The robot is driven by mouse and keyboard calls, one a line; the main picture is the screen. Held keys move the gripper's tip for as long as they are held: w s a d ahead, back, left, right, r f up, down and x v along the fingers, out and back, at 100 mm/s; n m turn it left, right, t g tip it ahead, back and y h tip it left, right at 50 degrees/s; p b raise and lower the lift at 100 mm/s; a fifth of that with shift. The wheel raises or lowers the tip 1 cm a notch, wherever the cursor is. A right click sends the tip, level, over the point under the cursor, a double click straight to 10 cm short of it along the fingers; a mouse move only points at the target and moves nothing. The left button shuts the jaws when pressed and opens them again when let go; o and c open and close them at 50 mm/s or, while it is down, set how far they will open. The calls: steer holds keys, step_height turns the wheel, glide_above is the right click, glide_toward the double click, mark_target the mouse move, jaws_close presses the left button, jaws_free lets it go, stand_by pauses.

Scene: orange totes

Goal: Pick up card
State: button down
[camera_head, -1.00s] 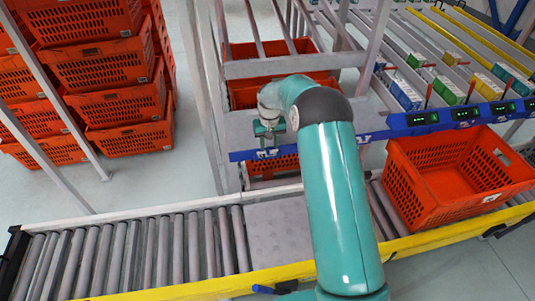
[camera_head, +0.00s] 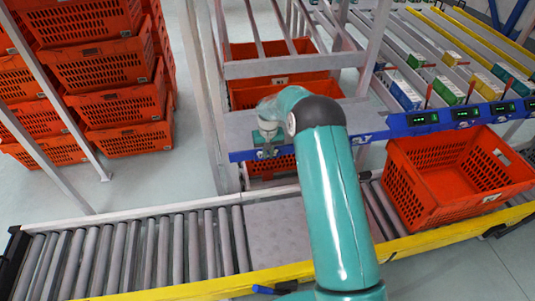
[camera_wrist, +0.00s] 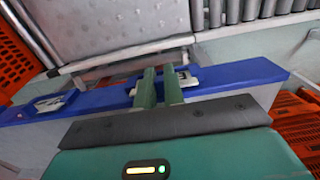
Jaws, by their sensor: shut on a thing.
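My gripper (camera_head: 269,151) hangs over the blue rail (camera_head: 240,156) at the front of the shelf. In the wrist view its two green fingers (camera_wrist: 160,84) reach the same blue rail (camera_wrist: 225,85) with a narrow gap between them. A small whitish card (camera_wrist: 186,80) shows at the fingertips and sticks out on their right side. The fingers are shut on it, and they hide its middle. In the head view the card is too small and too covered to make out.
Another pale card or label (camera_wrist: 52,103) lies on the rail further left. An orange tote (camera_head: 440,205) stands on the roller conveyor (camera_head: 130,255) at the right. More orange totes (camera_head: 108,70) are stacked at the left. Small boxes (camera_head: 450,90) stand on the shelf behind the rail.

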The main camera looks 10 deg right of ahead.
steer(key=shift+r, duration=0.6)
step_height(320, 180, up, 2)
steer(key=shift+r, duration=0.1)
steer(key=s+d+r, duration=0.7)
steer(key=s+r, duration=0.2)
steer(key=s, duration=0.3)
steer(key=shift+r, duration=0.3)
steer(key=shift+d, duration=0.1)
steer(key=shift+f, duration=0.15)
